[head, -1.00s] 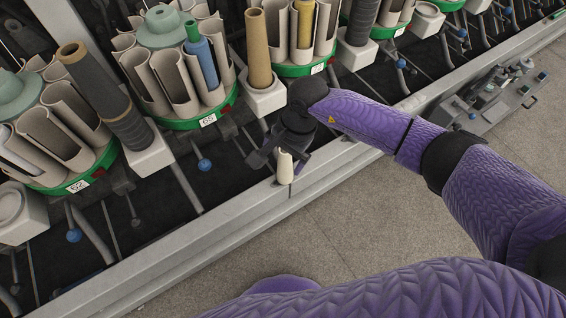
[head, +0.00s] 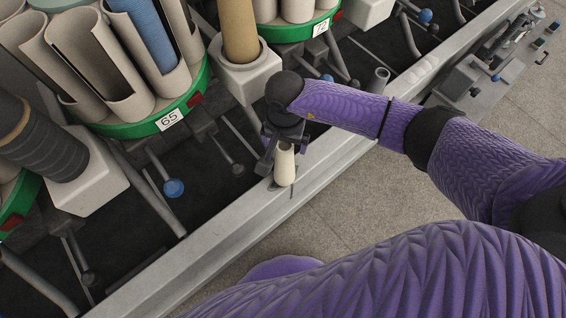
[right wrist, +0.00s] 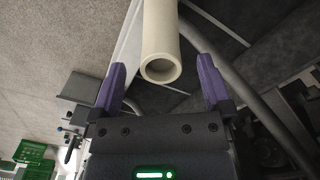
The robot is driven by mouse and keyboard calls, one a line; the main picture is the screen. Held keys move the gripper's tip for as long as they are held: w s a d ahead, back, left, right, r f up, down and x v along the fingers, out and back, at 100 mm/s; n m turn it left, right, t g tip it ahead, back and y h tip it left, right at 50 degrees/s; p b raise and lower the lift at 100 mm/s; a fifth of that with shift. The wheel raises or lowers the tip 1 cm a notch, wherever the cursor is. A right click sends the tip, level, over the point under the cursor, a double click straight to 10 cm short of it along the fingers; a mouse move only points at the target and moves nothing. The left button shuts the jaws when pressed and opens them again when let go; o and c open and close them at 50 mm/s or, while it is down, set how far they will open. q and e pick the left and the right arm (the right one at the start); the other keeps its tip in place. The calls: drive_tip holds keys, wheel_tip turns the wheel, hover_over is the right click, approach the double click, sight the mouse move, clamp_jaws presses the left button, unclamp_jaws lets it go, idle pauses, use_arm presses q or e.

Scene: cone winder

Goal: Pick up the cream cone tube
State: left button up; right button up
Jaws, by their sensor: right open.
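The cream cone tube (head: 285,165) stands upright on the grey machine rail in the head view. In the right wrist view the cream tube (right wrist: 161,45) shows its open round end, and it lies between the two purple fingers, near their tips. My right gripper (head: 283,152) is at the tube's upper part, and in the wrist view the right gripper (right wrist: 162,85) is open with gaps on both sides of the tube. My left gripper is not seen in the head view.
A green-rimmed carousel marked 65 (head: 170,119) holds several tubes at upper left. A tan tube (head: 240,30) stands in a white holder (head: 243,75) behind my gripper. A grey-wrapped tube (head: 40,145) is at left. Rods with blue knobs (head: 174,188) lie behind the rail. Floor in front is open.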

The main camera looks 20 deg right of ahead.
sight(285, 163)
wheel_tip(285, 163, down, 5)
drive_tip(key=b, duration=0.2)
drive_tip(key=shift+w+r+b, duration=0.15)
drive_tip(key=shift+b, duration=0.15)
drive_tip(key=shift+r, duration=0.3)
drive_tip(key=c, duration=1.2)
clamp_jaws()
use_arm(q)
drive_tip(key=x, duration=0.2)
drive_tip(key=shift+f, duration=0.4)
